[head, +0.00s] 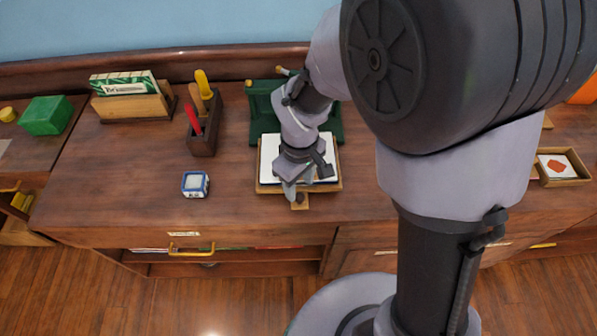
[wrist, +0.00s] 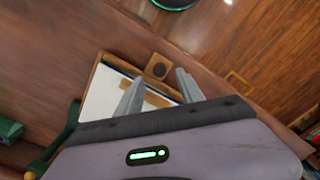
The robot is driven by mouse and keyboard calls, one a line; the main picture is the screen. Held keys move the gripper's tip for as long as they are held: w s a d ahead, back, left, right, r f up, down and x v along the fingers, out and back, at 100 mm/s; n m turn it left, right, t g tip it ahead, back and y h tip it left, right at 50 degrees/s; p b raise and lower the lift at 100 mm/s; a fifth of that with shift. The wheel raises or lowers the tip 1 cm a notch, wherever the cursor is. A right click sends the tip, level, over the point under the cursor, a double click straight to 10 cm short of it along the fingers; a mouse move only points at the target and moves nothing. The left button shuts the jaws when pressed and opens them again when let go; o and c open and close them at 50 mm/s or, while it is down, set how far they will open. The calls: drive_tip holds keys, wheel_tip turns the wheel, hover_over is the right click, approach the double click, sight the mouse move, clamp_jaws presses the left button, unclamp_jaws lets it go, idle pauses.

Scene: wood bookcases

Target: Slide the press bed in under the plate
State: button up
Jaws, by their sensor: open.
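The press bed (head: 263,187) is a wooden tray with a white sheet on it, sticking out in front of the green press (head: 262,108) on the desk. A small wooden tab with a round dark knob (head: 300,203) projects from its front edge. My gripper (head: 308,181) is open above the front of the bed. In the wrist view its fingers (wrist: 159,78) are spread and empty, with the tab (wrist: 157,68) seen just beyond and between the tips. Whether they touch the bed I cannot tell. My arm hides the middle of the press, and I cannot make out the plate.
Farther back are a pen holder (head: 203,136) and a card rack (head: 132,105). A small tray with a red-marked card (head: 562,166) lies at the right. The desk's front edge runs just before the tab.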

sight(300, 196)
wheel_tip(300, 196, down, 4)
drive_tip(key=shift+f+b, duration=0.25)
drive_tip(key=shift+b, duration=0.4)
clamp_jaws()
idle(0.9)
